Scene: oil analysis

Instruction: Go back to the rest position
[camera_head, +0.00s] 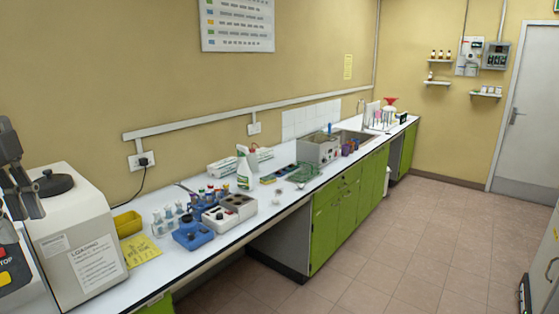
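My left gripper (22,198) is at the left edge of the head view, dark grey and pointing down, partly cut off by the frame. It is in front of the white analyser (90,245) with a dark round cap on top. Nothing shows held in it, but its finger gap is unclear from this angle. It is apart from the glassware on the bench. My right gripper is not in view.
A long white bench (285,208) with green cupboards (340,215) runs along the wall. The tiled floor (400,240) is clear. A door (522,120) is at right.

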